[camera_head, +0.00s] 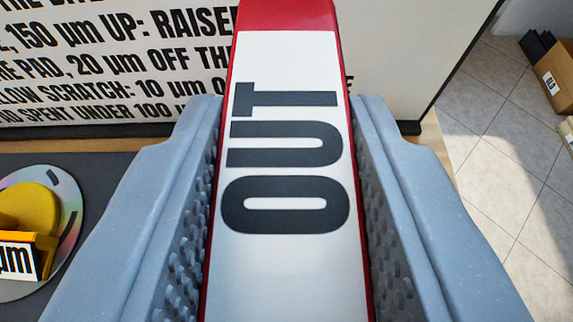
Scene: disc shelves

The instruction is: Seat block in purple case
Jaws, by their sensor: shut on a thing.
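My gripper (285,200) fills the middle of the view, its two grey-blue jaws with studded inner faces pressed against both sides of a block. The block (285,150) is red with a white top face that reads "OUT" in large dark letters, turned sideways. Its red far end points away from me and its near end runs out of the bottom of the picture. No purple case shows in this view.
A white board with black printed text (110,60) stands behind the block. At left, a shiny disc (68,208) with a yellow tool (30,212) lies on a dark mat (100,175). At right is a tiled floor (500,150) with a cardboard box (555,85).

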